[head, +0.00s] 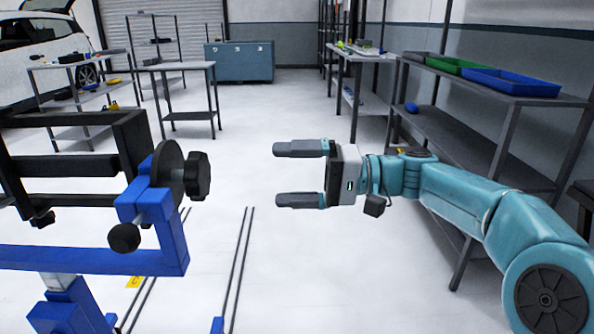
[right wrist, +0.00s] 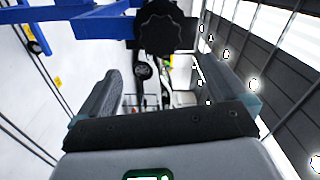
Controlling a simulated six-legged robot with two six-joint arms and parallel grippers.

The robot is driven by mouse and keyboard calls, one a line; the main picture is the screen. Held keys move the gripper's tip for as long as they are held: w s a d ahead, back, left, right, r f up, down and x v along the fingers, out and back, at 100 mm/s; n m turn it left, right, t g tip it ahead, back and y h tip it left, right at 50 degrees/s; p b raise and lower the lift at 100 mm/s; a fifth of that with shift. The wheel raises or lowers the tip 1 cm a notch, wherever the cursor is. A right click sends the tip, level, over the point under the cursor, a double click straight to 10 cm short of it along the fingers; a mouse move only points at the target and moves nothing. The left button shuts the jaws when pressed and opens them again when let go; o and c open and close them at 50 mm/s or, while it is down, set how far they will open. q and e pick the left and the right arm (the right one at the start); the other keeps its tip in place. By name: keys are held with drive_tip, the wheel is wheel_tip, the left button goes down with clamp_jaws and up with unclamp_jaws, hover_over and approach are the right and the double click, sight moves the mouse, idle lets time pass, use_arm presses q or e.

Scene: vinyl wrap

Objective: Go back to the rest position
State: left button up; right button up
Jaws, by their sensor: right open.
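My right gripper (head: 302,174) is open and empty in the middle of the head view, its two grey fingers apart and pointing left. It hangs in the air over the white floor, just right of a blue stand (head: 150,225) with a black round knob (head: 197,175), and apart from it. In the right wrist view the gripper's two fingers (right wrist: 165,95) are spread with nothing between them that I can see held. The black knob (right wrist: 165,25) shows beyond them at the top. My left gripper is not in view.
A dark shelf rack (head: 490,90) with blue and green trays stands along the right, behind my right arm. Tables (head: 180,67) and a teal cabinet (head: 240,62) stand at the back. A white car (head: 40,50) is at the far left. The middle floor is clear.

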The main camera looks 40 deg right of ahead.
drive_tip(key=shift+s+d, duration=0.25)
drive_tip(key=shift+d, duration=0.1)
drive_tip(key=shift+f, duration=0.1)
drive_tip(key=w+a+f+m+g+h, duration=0.1)
drive_tip(key=a+f+m+g+h, duration=0.15)
drive_tip(key=f, duration=1.35)
drive_tip(key=w+a+f+m+g+h, duration=0.1)
drive_tip(key=a+f+m+g+h, duration=0.2)
drive_tip(key=f, duration=1.4)
drive_tip(key=s+a+f+n+g+h, duration=0.2)
drive_tip(key=s+f, duration=0.2)
drive_tip(key=f, duration=0.4)
drive_tip(key=s+a+f+n+g+h, duration=0.1)
drive_tip(key=s+a+f+h, duration=0.25)
drive_tip(key=f, duration=0.45)
drive_tip(key=s+a+f+n+g, duration=0.1)
drive_tip(key=s+a+f+n, duration=0.45)
drive_tip(key=s+f, duration=0.5)
wheel_tip(320, 180, up, 32)
drive_tip(key=s+p, duration=0.2)
drive_tip(key=p, duration=2.8)
drive_tip(key=shift+s+a, duration=0.15)
drive_tip(key=shift+a, duration=0.25)
